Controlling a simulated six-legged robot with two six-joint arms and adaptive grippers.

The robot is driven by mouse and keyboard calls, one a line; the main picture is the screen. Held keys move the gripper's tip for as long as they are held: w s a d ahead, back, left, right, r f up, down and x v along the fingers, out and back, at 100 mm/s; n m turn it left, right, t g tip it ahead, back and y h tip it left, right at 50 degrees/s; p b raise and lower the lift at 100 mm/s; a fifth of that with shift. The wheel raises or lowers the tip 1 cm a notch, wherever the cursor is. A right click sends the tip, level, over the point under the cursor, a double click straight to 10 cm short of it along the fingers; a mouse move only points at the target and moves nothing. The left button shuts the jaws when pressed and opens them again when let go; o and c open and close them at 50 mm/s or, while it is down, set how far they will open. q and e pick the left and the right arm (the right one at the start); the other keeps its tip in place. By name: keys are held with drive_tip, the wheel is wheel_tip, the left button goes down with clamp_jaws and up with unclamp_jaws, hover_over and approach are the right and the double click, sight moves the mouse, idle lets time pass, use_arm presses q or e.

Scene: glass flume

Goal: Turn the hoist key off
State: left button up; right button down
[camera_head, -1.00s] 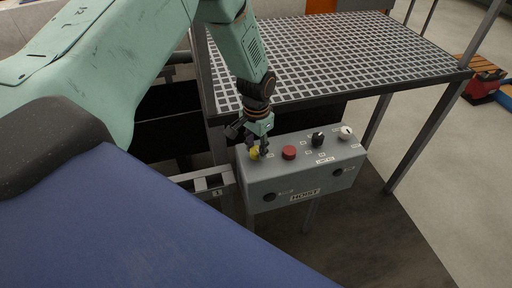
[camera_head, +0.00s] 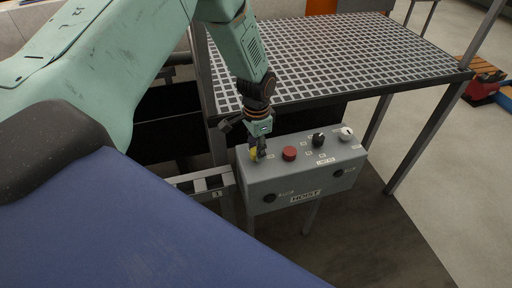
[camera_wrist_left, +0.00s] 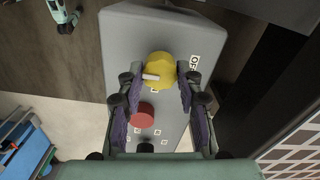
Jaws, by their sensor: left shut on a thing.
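The hoist control box (camera_head: 305,180) is a grey panel marked HOIST. The hoist key is a yellow round switch (camera_head: 253,154) at the left end of its sloping top. In the left wrist view the yellow switch (camera_wrist_left: 161,68) shows from above, with a short pale bar pointing left across its edge. A small label with letters sits to its right. My left gripper (camera_head: 260,152) points down on the switch. In the left wrist view my left gripper (camera_wrist_left: 163,85) has a finger on either side and is shut on it. The fingers partly hide the switch in the head view.
A red button (camera_head: 289,153), a black knob (camera_head: 318,140) and a white-topped switch (camera_head: 345,133) sit to the right on the same panel. A grated platform (camera_head: 340,60) stands just behind the box. A rail (camera_head: 205,182) lies to its left.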

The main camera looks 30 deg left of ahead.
use_arm(q)
drive_tip(key=shift+w, duration=0.2)
drive_tip(key=o, duration=1.1)
drive_tip(key=shift+o, duration=0.2)
drive_tip(key=shift+s, duration=0.1)
drive_tip(key=shift+r, duration=0.2)
wheel_tip(320, 180, up, 12)
drive_tip(key=shift+f, duration=0.2)
